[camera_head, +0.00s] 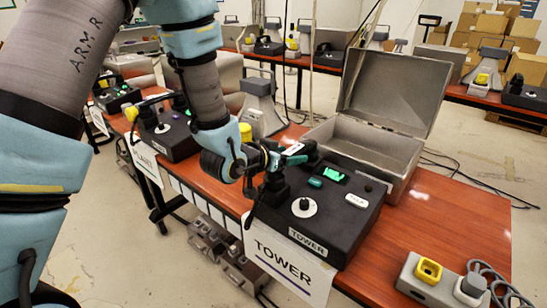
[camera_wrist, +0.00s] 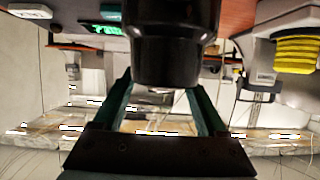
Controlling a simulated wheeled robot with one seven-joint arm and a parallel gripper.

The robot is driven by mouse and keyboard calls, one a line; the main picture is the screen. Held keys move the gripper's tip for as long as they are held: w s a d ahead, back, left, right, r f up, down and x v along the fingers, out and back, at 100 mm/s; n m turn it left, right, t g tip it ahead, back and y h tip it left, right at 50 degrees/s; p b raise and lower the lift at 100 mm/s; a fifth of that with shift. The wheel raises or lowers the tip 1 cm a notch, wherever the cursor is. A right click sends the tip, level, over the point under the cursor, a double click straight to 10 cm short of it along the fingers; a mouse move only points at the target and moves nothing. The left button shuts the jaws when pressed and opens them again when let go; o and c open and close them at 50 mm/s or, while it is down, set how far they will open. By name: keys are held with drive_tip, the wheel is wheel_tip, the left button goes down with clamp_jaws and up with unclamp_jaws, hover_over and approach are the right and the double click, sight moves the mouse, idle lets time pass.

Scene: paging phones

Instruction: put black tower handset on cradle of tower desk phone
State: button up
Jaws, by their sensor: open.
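The black tower desk phone (camera_head: 339,218) stands on the red-brown table, with a white dial, green display and TOWER label. The black handset (camera_head: 275,187) is at the phone's left side, by the cradle, partly hidden by my gripper. Whether it sits fully in the cradle I cannot tell. My gripper (camera_head: 288,155) is close above the phone's left rear part. In the wrist view my gripper (camera_wrist: 158,92) has its two green fingers apart, with a dark rounded end of the handset (camera_wrist: 170,50) just ahead of and between them; contact is not clear.
An open grey case (camera_head: 366,140) stands behind the phone. A grey box with a yellow button (camera_head: 428,270) and coiled cable lies at the front right. Another black phone (camera_head: 172,138) and a grey device with a yellow part (camera_head: 262,105) stand to the left and behind.

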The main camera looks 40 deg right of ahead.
drive_tip(key=v, duration=0.7)
drive_tip(key=shift+r+b, duration=0.1)
drive_tip(key=shift+b, duration=0.3)
drive_tip(key=shift+d+r+p, duration=0.1)
drive_tip(key=shift+p, duration=1)
drive_tip(key=p, duration=0.4)
drive_tip(key=shift+a+r, duration=0.3)
drive_tip(key=shift+a, duration=0.05)
drive_tip(key=p, duration=0.2)
drive_tip(key=a+p, duration=0.1)
drive_tip(key=p, duration=0.1)
drive_tip(key=shift+s+r, duration=0.15)
drive_tip(key=shift+s+a+p, duration=0.15)
drive_tip(key=shift+a+p, duration=0.2)
drive_tip(key=shift+p, duration=0.7)
